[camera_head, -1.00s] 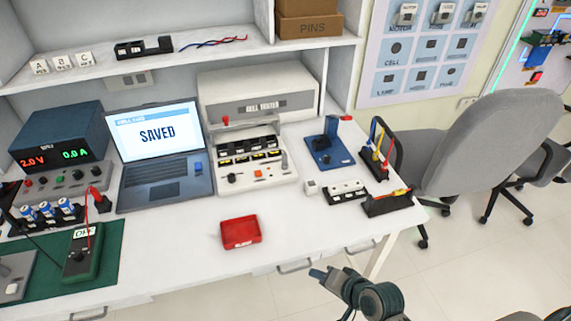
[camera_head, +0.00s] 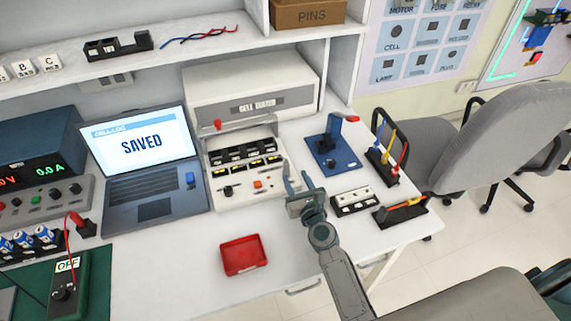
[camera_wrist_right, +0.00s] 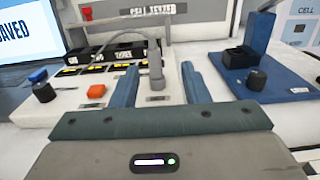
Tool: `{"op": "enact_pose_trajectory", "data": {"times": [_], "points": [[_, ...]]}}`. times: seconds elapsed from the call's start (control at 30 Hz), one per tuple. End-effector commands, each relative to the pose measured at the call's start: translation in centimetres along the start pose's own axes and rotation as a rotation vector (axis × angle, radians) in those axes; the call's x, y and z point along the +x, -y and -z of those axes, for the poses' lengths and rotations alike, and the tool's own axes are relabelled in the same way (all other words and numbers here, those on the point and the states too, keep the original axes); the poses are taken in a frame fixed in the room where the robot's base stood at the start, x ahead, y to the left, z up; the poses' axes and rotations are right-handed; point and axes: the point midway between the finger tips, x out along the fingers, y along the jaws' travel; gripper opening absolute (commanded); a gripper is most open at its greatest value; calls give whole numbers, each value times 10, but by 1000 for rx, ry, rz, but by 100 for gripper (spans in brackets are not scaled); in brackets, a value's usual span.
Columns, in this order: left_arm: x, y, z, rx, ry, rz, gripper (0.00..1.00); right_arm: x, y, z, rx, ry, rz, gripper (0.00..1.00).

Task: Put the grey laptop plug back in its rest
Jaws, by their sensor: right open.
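My right gripper (camera_head: 298,180) is open, just in front of the tester's right end. In the right wrist view, its blue fingers (camera_wrist_right: 160,72) lie either side of the grey piece, with gaps visible. The laptop (camera_head: 150,165) shows "SAVED" and has a blue piece (camera_head: 190,179) on it. My left gripper is not in view.
A blue stand (camera_head: 332,152) is right of my gripper. A black-and-white strip (camera_head: 354,201) and pen-like tools in black holders (camera_head: 383,165) stand further right. A red tray (camera_head: 243,256) lies in front, with bare white table around it.

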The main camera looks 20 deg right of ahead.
Motion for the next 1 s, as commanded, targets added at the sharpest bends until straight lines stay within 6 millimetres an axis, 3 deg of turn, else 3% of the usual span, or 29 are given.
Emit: {"op": "enact_pose_trajectory", "data": {"times": [0.03,0.13,0.47,0.6,0.83,1.0], "points": [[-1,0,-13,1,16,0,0,7,0,-1,-1,1,0,42],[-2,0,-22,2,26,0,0,14,0,0,-2,0,-1,42],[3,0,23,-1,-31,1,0,55,-8,2,-3,1,-2,42],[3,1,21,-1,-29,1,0,66,-8,2,-3,0,-2,42],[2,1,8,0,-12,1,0,67,-8,2,-3,-1,-1,42],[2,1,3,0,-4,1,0,67,-8,2,-4,0,-2,10]]}}
